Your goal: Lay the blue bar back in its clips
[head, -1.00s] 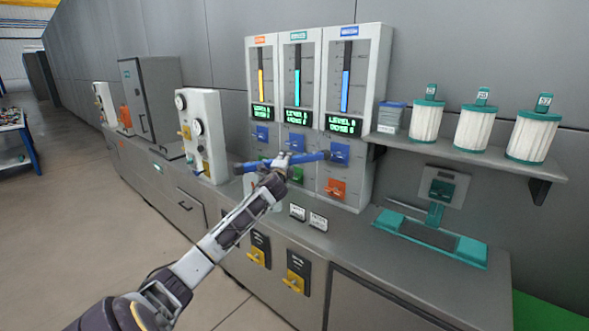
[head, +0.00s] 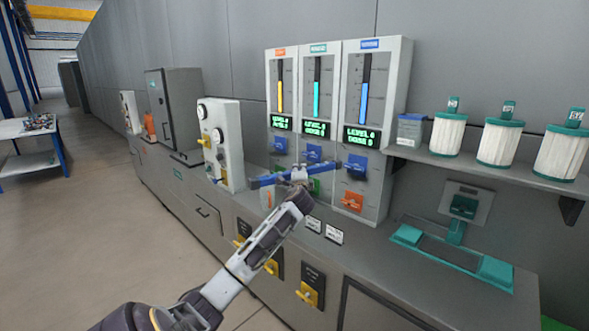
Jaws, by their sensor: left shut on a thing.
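My left gripper (head: 299,176) is shut on the blue bar (head: 267,181) near its middle. The bar is held up roughly level, in front of the lower part of the dispenser panel (head: 390,120). Its left end sticks out toward the white gauge box and its right end reaches close to the right column. Whether the bar touches the panel cannot be told. I cannot make out its clips. My right gripper is not in view.
The panel carries blue handles (head: 357,166) and an orange handle (head: 353,202). The gauge box (head: 221,143) stands left of it. A shelf (head: 480,167) with white canisters (head: 499,145) and a teal-framed scale (head: 455,257) are on the right. Open floor lies left.

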